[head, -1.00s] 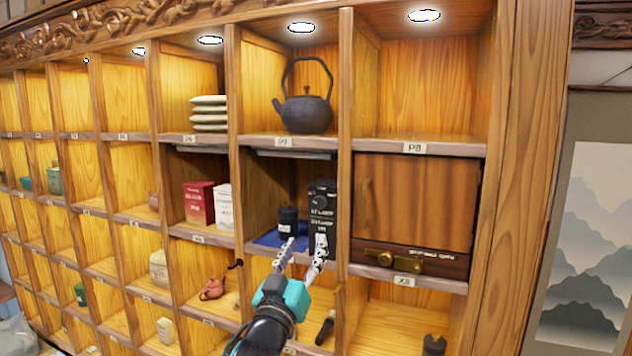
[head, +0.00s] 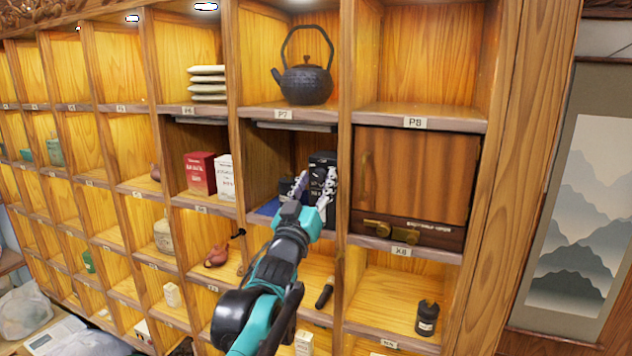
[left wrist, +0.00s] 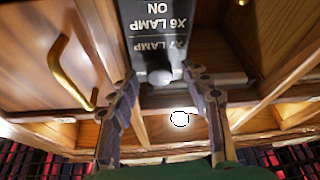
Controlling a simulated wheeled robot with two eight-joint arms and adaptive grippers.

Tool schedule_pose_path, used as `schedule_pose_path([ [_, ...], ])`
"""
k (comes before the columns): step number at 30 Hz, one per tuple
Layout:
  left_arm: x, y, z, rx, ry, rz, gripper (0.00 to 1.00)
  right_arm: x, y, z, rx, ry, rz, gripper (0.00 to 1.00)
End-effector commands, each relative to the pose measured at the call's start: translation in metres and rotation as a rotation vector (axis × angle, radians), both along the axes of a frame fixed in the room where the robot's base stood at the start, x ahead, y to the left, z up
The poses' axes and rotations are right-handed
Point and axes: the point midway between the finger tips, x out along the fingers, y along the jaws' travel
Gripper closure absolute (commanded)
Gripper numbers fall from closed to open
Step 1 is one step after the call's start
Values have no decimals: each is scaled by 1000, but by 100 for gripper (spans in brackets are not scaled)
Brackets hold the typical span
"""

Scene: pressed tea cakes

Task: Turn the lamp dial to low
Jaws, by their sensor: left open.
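A black box (head: 322,163) stands in the open compartment under the cast-iron teapot, partly hidden by my gripper in the head view. A rounded grey knob (left wrist: 160,77) shows at the lower edge of this panel. I cannot read its setting. My left gripper (head: 313,183) is open in front of the box. In the left wrist view its fingers lie to either side of the knob, with no clear contact. My right gripper is out of view.
Wooden dividers bound the compartment. To the right is a closed cabinet door (head: 415,185) above brass knobs (head: 378,229). Red and white boxes (head: 201,173) stand left.

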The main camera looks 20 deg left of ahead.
Motion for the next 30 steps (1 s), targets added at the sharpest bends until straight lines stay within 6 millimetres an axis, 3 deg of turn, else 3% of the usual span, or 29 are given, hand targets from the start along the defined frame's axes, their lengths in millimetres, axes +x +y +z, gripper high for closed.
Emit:
schedule_pose_path([
  [2,0,0,0,0,0,0,57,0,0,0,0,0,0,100],
  [7,0,0,0,0,0,0,100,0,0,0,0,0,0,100],
  [20,0,1,0,58,0,0,100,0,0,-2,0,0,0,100],
  [30,0,4,-1,308,0,2,100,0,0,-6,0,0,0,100],
])
